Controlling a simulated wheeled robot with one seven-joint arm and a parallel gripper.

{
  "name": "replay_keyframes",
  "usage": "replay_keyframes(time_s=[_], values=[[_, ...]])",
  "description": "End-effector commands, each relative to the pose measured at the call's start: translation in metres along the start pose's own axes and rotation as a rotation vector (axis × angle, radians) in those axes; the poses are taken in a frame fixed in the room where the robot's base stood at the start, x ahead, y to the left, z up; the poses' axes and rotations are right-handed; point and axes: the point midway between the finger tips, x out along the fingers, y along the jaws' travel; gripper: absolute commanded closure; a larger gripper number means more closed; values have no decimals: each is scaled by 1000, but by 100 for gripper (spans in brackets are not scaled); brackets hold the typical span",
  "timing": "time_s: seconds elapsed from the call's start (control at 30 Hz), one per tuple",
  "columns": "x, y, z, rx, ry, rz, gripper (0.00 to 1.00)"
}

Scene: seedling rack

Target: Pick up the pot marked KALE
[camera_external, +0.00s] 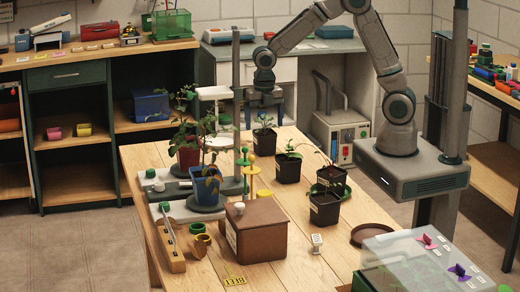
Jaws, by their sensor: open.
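Several black pots with small seedlings stand on the wooden table (188,262). One pot (264,143) is at the far side, another pot (288,169) is nearer the middle, and a pot (331,179) and a front pot (325,212) stand close together at the right. The front pot and others carry small pale marks, too small to read, so I cannot tell which is marked KALE. My gripper (264,103) points down, open and empty, just above the far pot's seedling. I cannot tell if its fingers reach beside the leaves.
A brown box (262,238), a blue pot (207,190) with a tall plant and a white-and-green stand are at the left. A brown saucer (372,236) and a clear bin (425,262) are at the right.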

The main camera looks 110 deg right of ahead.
Motion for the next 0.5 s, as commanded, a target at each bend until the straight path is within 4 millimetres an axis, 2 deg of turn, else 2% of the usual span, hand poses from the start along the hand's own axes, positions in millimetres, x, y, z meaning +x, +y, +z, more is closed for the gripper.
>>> replay_keyframes(time_s=[0.03,0.27,0.5], values=[[7,-1,0,-1,2,-4,11],[23,-1,-1,-1,1,-2,11],[59,-1,-2,-1,1,-3,11]])
